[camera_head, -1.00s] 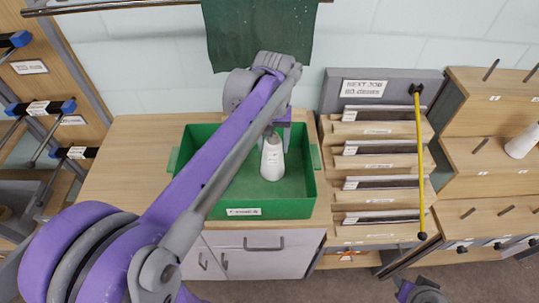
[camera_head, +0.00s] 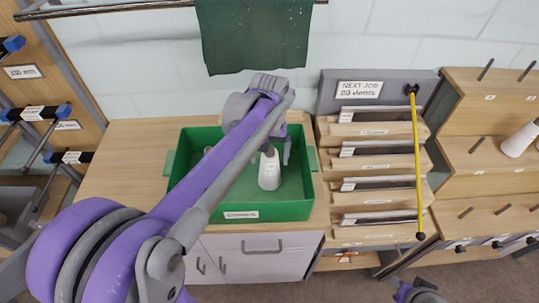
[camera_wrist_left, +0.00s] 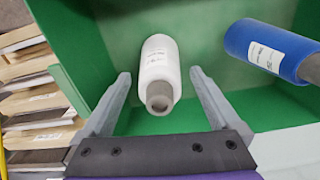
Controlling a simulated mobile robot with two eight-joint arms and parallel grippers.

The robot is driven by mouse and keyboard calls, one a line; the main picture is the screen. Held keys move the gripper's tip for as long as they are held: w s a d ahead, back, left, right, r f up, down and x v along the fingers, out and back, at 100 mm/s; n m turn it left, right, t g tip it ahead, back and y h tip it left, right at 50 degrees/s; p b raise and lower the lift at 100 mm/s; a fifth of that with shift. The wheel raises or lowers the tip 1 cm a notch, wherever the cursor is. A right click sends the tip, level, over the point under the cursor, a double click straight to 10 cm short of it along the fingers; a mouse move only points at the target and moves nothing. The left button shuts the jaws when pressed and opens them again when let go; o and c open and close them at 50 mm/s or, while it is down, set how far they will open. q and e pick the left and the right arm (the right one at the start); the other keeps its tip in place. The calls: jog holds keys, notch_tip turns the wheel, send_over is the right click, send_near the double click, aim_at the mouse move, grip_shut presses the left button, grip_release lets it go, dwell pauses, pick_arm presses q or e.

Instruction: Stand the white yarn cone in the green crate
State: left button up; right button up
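The white yarn cone (camera_head: 269,172) stands upright on the floor of the green crate (camera_head: 240,210), its grey tip up. It also shows in the left wrist view (camera_wrist_left: 160,65), between the fingertips and apart from both. My left gripper (camera_head: 270,155) is open and empty just above the cone; its spread fingers show in the left wrist view (camera_wrist_left: 162,85). A blue yarn cone (camera_wrist_left: 265,48) is in the crate beside the white one; my left arm mostly hides it in the head view. My right gripper (camera_head: 420,293) is only partly in view at the bottom edge.
The crate stands on a wooden counter (camera_head: 115,175) against the tiled wall. A rack of slatted trays (camera_head: 375,185) with a yellow rod (camera_head: 416,165) is to its right. A green cloth (camera_head: 253,35) hangs behind. Another white cone (camera_head: 520,138) is on the shelves far right.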

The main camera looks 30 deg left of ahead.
pick_arm(q)
notch_tip(320, 180, up, 12)
jog(key=shift+r+p, duration=0.15)
jog(key=shift+p, duration=0.3)
dwell(0.4)
jog(key=shift+d, duration=0.1)
dwell(1.3)
